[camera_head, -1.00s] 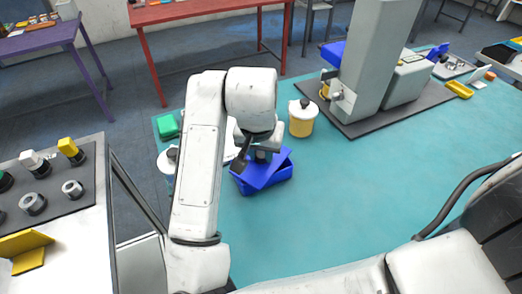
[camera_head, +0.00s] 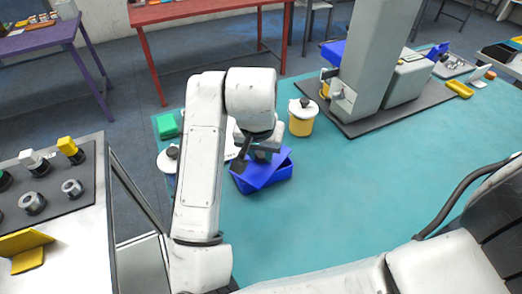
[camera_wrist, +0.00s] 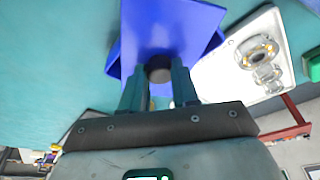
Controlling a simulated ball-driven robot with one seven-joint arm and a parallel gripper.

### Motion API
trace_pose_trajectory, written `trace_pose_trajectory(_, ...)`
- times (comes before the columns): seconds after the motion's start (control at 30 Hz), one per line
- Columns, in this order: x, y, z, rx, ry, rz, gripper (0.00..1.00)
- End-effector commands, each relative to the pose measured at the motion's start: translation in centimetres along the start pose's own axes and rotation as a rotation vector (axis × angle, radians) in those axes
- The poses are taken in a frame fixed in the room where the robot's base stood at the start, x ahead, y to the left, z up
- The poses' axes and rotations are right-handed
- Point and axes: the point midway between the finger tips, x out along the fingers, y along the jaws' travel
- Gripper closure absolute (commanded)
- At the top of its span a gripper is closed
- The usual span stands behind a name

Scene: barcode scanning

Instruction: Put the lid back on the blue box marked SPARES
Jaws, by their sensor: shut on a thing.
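My gripper (camera_wrist: 158,85) is shut on the dark round knob (camera_wrist: 158,69) of a blue lid (camera_wrist: 165,25). In the head view my gripper is partly hidden by my arm, and the lid (camera_head: 263,171) shows just below it. The lid is at the top of the blue box (camera_head: 270,186), turned askew to it, with corners reaching past the rim. The box also shows at the lid's side in the wrist view (camera_wrist: 211,44). I cannot tell whether lid and rim touch. No SPARES marking is legible.
A yellow tub with a white lid (camera_head: 302,118) stands behind the box to the right. Another white-lidded tub (camera_head: 167,161) and a green item (camera_head: 167,124) are to the left. A grey machine (camera_head: 372,60) stands further right. The teal table (camera_head: 360,190) is clear right of the box.

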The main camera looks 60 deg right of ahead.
Motion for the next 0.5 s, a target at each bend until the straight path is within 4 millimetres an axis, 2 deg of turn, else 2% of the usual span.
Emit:
trace_pose_trajectory(0.3, 0.02, 0.02, 0.00, 0.000, 0.000, 0.000, 1.00)
trace_pose_trajectory(0.33, 0.02, 0.02, 0.00, 0.000, 0.000, 0.000, 0.68)
trace_pose_trajectory(0.5, 0.02, 0.02, 0.00, 0.000, 0.000, 0.000, 0.51)
